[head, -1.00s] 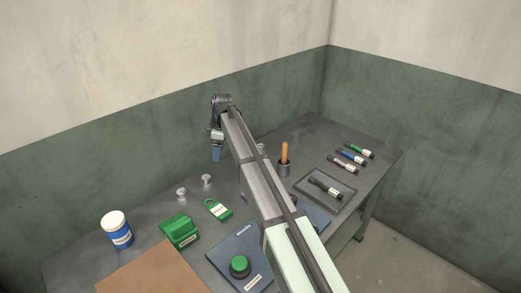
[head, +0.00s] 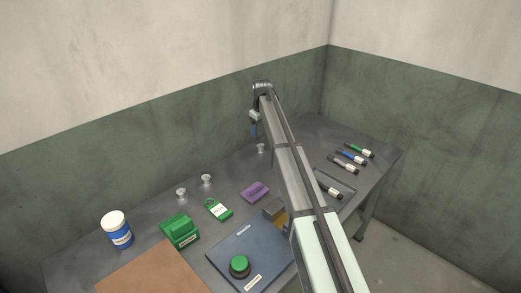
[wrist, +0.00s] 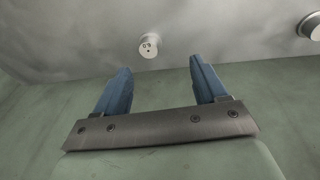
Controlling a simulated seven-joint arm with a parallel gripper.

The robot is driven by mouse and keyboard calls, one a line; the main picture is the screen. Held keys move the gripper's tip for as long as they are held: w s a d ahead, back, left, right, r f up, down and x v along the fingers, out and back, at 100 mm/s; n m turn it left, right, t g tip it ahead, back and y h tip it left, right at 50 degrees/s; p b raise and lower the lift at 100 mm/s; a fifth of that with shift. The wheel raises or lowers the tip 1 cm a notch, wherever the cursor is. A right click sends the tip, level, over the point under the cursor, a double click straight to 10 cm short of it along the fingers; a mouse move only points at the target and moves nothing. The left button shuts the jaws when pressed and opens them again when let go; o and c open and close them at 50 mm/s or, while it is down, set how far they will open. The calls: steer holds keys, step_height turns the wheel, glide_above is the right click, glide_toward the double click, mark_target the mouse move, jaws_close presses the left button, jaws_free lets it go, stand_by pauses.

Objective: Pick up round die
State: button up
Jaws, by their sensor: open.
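Three small silvery metal pieces stand on the table in the head view: one near my gripper (head: 261,148), and two further left, (head: 206,180) and (head: 181,194). I cannot tell from their shapes in this view which is the round die. In the wrist view, a small round metal piece (wrist: 150,46) with dark holes in its end face lies beyond and between my fingertips, with clear space between. Another metal piece (wrist: 312,25) is at the right edge. My gripper (head: 254,131) is open and empty, above the table's back edge; its blue fingers also show in the wrist view (wrist: 160,66).
A blue panel with a green knob (head: 240,265) is in front. Markers (head: 350,158) lie right. The wall is close behind my gripper.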

steer(key=w+m, duration=0.2)
steer(key=m, duration=0.1)
steer(key=m+t, duration=0.1)
steer(key=m, duration=0.5)
glide_above(260, 146)
steer(key=s, duration=0.1)
steer(key=f, duration=0.7)
steer(key=shift+s+d+f, duration=0.2)
steer(key=shift+d+f, duration=0.15)
steer(key=shift+f, duration=0.05)
steer(key=shift+x, duration=2.65)
steer(key=shift+a, duration=0.15)
steer(key=shift+c, duration=0.4)
jaws_close()
steer(key=shift+r, duration=0.1)
